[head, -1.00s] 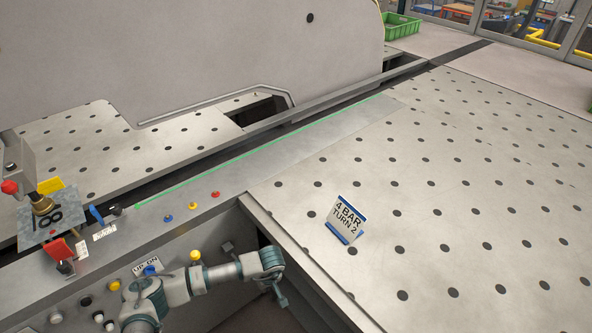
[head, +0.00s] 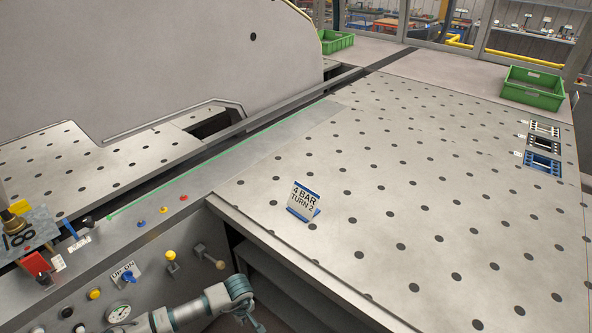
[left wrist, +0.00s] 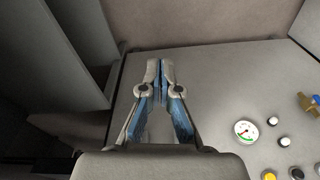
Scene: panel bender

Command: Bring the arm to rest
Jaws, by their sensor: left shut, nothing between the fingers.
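My left arm comes in at the bottom of the head view, in front of the control panel (head: 150,275). My left gripper (head: 257,325) hangs at the lower edge there, partly cut off. In the left wrist view the gripper (left wrist: 160,68) shows its two fingers together, with nothing between them. It is over the grey panel face, apart from the gauge (left wrist: 246,132) and knobs. My right gripper is not in view.
A sign reading "4 BAR TURN 2" (head: 304,201) stands on the perforated table (head: 400,170). The panel carries a blue switch (head: 129,277), a gauge (head: 118,312) and levers (head: 209,257). Green crates (head: 534,88) stand at the back. An open recess lies under the table edge.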

